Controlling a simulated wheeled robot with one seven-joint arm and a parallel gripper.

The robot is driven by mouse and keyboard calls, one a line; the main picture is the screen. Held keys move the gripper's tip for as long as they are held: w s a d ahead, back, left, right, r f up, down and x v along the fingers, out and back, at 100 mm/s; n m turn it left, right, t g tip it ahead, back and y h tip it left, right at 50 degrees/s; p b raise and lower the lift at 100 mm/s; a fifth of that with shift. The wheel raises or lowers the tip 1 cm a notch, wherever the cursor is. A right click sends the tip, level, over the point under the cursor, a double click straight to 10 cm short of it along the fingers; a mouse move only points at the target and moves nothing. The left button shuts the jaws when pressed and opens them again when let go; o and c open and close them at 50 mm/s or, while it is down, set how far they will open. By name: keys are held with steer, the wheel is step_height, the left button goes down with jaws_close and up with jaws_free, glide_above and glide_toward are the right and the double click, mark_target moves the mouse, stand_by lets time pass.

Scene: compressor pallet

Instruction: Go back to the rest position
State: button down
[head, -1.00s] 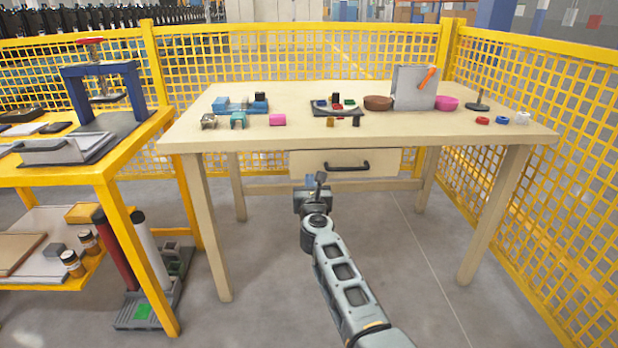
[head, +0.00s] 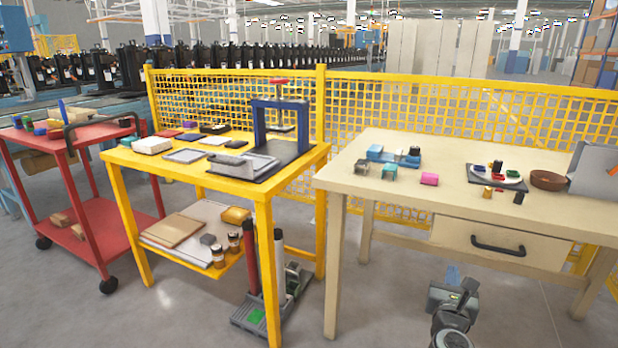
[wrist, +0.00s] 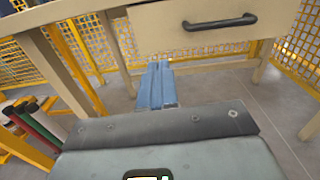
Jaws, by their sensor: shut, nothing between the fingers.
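My gripper (head: 453,277) is in the lower right of the head view, in front of the beige table (head: 344,182) and lower than its top. In the wrist view my gripper (wrist: 156,68) shows its blue-grey fingers together, with nothing between them. The fingers point toward the space under the table's drawer (wrist: 190,30) and touch nothing that I can see. Most of my arm is outside the head view.
A yellow bench (head: 119,158) with a blue press (head: 283,104) stands left of the beige table. A red cart (head: 66,144) stands farther left. Small parts and a brown bowl (head: 547,180) sit on the beige table. Yellow mesh fencing (head: 400,100) runs behind.

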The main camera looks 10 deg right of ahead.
steer(key=s+a+r+n+t+y+p, duration=0.1)
steer(key=s+a+r+n+y+p, duration=0.2)
steer(key=s+n, duration=0.95)
steer(key=s+a+n+t+y+p, duration=0.1)
steer(key=s+a+n+y+p, duration=0.2)
steer(key=s+n, duration=0.95)
steer(key=s+a+r+n+y+p, duration=0.1)
steer(key=s+a+r+n, duration=0.3)
steer(key=s, duration=0.4)
steer(key=s+a+r+n+g+y+p, duration=0.1)
steer(key=s+a+r+n+p, duration=0.1)
steer(key=s+a+r+n, duration=0.3)
steer(key=s+a+r+n+g+y+p, duration=0.1)
steer(key=s+a+r+n+y+p, duration=0.1)
steer(key=s+a+r+n, duration=0.2)
steer(key=s+r+n, duration=0.3)
steer(key=s+n, duration=0.1)
steer(key=s, duration=0.4)
steer(key=shift+s+a+r+n, duration=0.15)
steer(key=shift+s+a+n, duration=0.05)
steer(key=shift+n, duration=0.1)
